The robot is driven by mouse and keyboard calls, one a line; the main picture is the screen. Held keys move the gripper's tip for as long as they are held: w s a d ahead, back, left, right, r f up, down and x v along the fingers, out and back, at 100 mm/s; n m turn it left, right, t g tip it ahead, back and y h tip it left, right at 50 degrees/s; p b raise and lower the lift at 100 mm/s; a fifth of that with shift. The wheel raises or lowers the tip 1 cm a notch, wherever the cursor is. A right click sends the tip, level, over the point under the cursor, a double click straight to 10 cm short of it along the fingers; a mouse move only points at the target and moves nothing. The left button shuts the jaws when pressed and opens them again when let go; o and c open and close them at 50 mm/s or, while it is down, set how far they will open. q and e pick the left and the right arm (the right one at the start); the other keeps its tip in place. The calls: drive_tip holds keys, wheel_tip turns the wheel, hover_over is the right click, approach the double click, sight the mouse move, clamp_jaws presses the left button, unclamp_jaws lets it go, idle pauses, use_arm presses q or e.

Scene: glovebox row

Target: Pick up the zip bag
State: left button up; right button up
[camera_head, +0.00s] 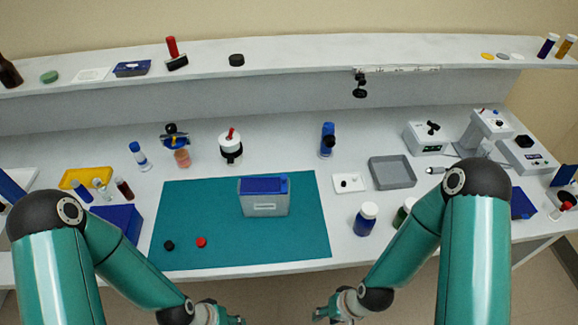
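I cannot make out a zip bag for certain. A small flat white piece (348,183) with dark specks lies on the bench just right of the teal mat (230,235); I cannot tell if it is a bag. Another flat pale piece (92,74) lies on the upper shelf at the left. My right gripper (322,313) is at the bottom edge, in front of the bench and apart from everything on it. My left gripper (232,317) is partly cut off by the bottom edge, also off the bench. Neither gripper's finger opening shows clearly.
A grey box with a blue top (264,204) stands on the mat, with a black cap (169,245) and a red cap (201,242) nearby. A grey tray (392,173) and a white-capped blue bottle (365,219) stand right of the mat. The mat's front right is clear.

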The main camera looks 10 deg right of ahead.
drive_tip(key=shift+r, duration=0.15)
idle(0.3)
drive_tip(key=shift+o, duration=0.2)
wheel_tip(320, 180, down, 3)
drive_tip(key=b, duration=0.3)
drive_tip(key=shift+r, duration=0.15)
drive_tip(key=shift+w+r, duration=0.1)
drive_tip(key=shift+r, duration=0.1)
